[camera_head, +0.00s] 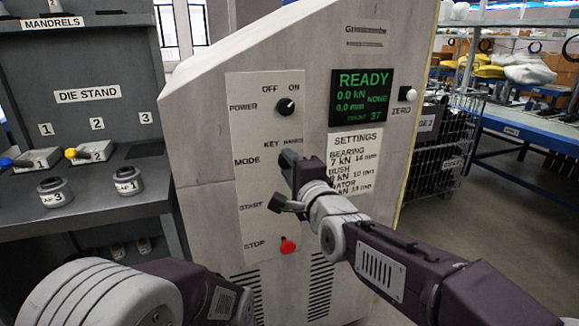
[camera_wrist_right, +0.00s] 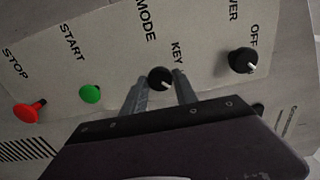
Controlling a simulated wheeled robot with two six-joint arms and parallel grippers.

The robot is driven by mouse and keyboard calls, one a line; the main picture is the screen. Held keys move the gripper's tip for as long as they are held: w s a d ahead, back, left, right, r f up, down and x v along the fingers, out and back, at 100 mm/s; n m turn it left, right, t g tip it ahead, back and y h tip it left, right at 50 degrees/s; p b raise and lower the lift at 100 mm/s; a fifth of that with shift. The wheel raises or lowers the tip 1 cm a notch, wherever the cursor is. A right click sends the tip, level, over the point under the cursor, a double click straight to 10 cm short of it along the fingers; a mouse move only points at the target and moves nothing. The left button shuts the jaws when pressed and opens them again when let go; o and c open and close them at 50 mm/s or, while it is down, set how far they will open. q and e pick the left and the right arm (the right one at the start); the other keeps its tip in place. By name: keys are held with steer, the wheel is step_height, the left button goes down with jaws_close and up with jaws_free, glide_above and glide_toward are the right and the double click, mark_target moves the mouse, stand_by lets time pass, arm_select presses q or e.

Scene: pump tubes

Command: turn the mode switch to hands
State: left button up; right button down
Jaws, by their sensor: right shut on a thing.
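The mode switch is a round black knob (camera_wrist_right: 160,78) under the KEY label on the machine's light control panel (camera_head: 262,215). In the right wrist view its white mark points to the lower right, away from KEY. The second mode label is partly readable in the head view. My left gripper is out of view.
Above is the power knob (camera_head: 285,107), pointing to ON. Below are the red stop button (camera_head: 287,246) and the green start button (camera_wrist_right: 91,94). The display (camera_head: 361,98) reads READY. A die stand (camera_head: 88,95) is at left, a wire basket (camera_head: 440,150) at right.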

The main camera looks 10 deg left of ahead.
steer(key=c, duration=1)
jaws_free()
steer(key=shift+o, duration=0.2)
steer(key=p+v, duration=0.1)
steer(key=v, duration=0.8)
